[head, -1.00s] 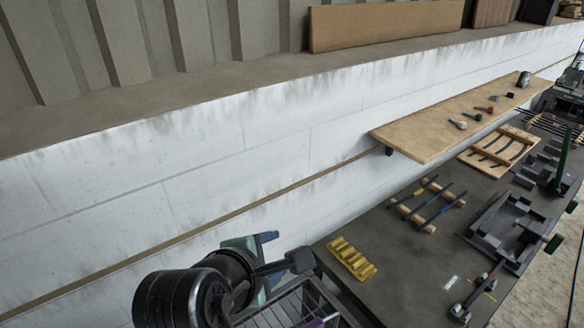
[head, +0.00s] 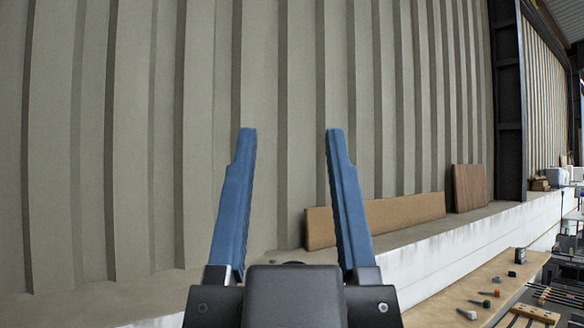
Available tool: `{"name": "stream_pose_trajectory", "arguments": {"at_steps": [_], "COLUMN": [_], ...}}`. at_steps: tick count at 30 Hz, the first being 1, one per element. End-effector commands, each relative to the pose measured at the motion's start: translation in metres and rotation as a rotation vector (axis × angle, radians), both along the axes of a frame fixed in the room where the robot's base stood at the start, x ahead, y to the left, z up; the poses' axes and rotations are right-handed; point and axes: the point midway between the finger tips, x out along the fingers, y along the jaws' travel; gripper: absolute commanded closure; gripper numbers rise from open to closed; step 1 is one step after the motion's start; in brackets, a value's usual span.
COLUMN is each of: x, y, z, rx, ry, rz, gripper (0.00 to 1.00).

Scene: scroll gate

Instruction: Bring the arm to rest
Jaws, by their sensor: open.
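The gripper appears clear of the wall and of the bench things. The rest of my arm is hidden below the dark gripper body.
A long tan board (head: 395,212) and a brown panel (head: 469,188) lean on the ledge. A wooden shelf (head: 450,312) at lower right holds several small tools. A dark bench with more items lies beyond it. The wall area at left is free.

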Motion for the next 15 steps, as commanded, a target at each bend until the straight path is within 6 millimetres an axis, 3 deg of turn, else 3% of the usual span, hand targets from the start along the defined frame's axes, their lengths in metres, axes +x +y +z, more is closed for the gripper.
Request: {"name": "stream_pose_trajectory", "arguments": {"at_steps": [7, 11, 15], "x": [0.001, 0.001, 0.002], "y": [0.000, 0.000, 0.000], "z": [-0.001, -0.020, -0.052], "rx": [-0.001, -0.003, -0.003], "ry": [0.004, 0.005, 0.006], "rz": [-0.003, -0.004, -0.008], "gripper": [0.43, 0.43, 0.43]}}
